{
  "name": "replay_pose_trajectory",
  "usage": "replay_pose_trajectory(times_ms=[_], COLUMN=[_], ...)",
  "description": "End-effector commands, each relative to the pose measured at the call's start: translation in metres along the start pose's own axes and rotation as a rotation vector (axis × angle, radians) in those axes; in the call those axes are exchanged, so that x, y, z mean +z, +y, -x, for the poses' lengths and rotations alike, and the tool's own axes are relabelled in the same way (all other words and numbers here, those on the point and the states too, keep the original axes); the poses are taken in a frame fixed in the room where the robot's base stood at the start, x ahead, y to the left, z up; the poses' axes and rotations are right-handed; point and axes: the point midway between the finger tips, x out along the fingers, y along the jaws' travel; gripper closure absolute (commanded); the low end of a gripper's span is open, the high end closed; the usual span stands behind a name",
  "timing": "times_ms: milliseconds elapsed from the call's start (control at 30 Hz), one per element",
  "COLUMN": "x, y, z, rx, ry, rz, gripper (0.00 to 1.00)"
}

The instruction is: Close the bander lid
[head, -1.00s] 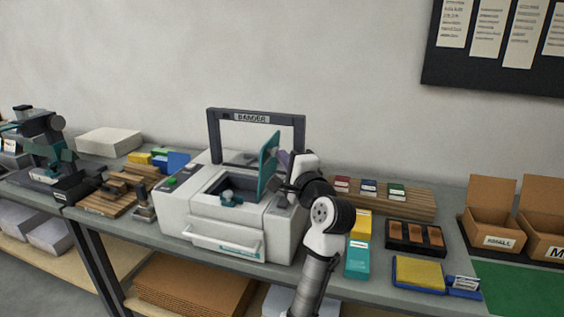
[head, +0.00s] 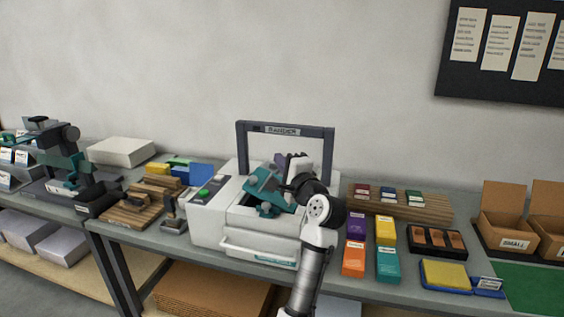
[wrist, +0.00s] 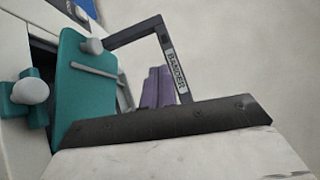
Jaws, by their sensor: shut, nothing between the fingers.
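The bander (head: 262,247) is a light grey machine with a dark arch frame behind it. Its teal lid (head: 264,182) is tilted down over the opening, not flat. In the wrist view the lid (wrist: 82,95) is a teal panel with a grey bar and a round knob. A teal latch with a pale knob (wrist: 30,91) is at the opening's front.
Coloured boxes (head: 354,258) and a wooden card rack (head: 430,211) stand right of the bander. A hand stamp (head: 172,216) and wooden blocks are on the left. The dark arch (head: 329,148) rises close behind my gripper.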

Motion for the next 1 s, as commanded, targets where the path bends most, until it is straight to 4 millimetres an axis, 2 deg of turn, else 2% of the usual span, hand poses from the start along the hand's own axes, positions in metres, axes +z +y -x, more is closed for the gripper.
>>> replay_pose_trajectory(times_ms=[500, 1000], x=[0.034, 0.044], y=[0.036, 0.053], z=[-0.032, -0.041], rx=[0.003, 0.088], ry=[-0.001, 0.000], rz=[-0.001, 0.095], gripper=[1.00, 1.00])
